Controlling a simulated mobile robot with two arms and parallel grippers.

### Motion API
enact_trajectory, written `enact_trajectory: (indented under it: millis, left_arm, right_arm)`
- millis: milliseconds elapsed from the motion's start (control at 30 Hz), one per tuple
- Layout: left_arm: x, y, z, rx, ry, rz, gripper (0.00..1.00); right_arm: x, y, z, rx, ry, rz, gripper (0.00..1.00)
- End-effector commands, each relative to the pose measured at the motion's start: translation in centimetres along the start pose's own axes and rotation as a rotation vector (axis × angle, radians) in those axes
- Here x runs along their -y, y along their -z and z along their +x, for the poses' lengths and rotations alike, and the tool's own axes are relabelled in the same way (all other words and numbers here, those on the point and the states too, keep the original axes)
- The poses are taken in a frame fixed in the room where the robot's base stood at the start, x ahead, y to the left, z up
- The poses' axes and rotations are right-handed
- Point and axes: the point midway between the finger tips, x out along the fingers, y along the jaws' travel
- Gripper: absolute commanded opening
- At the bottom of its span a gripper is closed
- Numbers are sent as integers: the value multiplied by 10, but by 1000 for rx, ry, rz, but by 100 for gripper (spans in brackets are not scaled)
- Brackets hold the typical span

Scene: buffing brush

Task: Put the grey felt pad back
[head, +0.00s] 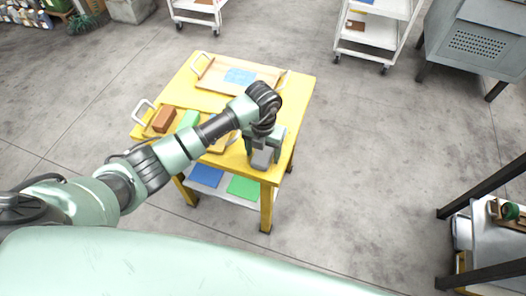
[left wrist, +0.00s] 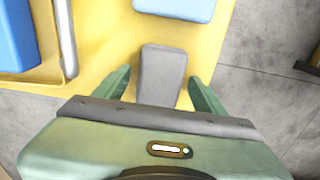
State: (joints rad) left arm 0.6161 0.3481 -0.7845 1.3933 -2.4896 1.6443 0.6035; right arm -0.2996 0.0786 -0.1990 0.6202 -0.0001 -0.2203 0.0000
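The grey felt pad (head: 262,158) is a small grey block at the near right corner of the yellow table, just below my left gripper (head: 265,146). In the left wrist view, the pad (left wrist: 162,72) lies between the two green fingertips of my left gripper (left wrist: 160,85). A gap shows on each side of the pad, so the gripper is open. The pad's near end is hidden by the gripper body. I cannot tell how high the fingers are above the table. My right gripper is in neither view.
The yellow table (head: 300,88) holds a wooden tray (head: 209,78) with a light blue piece (head: 240,76) at the back. A tray at left holds a brown block (head: 163,119) and a green block (head: 188,119). Blue (head: 206,175) and green (head: 243,187) sheets lie on the lower shelf.

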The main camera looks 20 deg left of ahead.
Motion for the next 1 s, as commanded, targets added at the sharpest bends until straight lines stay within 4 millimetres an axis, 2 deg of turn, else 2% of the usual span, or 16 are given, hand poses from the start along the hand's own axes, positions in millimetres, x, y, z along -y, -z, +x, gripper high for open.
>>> enact_trajectory:
  millis: [267, 700, 833, 1000]
  left_arm:
    - [0, -1, -10, 3, 1, 1, 71]
    - [0, -1, -98, 5, -1, 1, 71]
    - [0, -1, -114, 2, 0, 0, 71]
    - [0, 0, -123, 1, 0, 1, 71]
  right_arm:
    - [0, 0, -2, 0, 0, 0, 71]
    - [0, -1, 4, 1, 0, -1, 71]
    - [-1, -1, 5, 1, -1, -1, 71]
    - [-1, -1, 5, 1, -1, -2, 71]
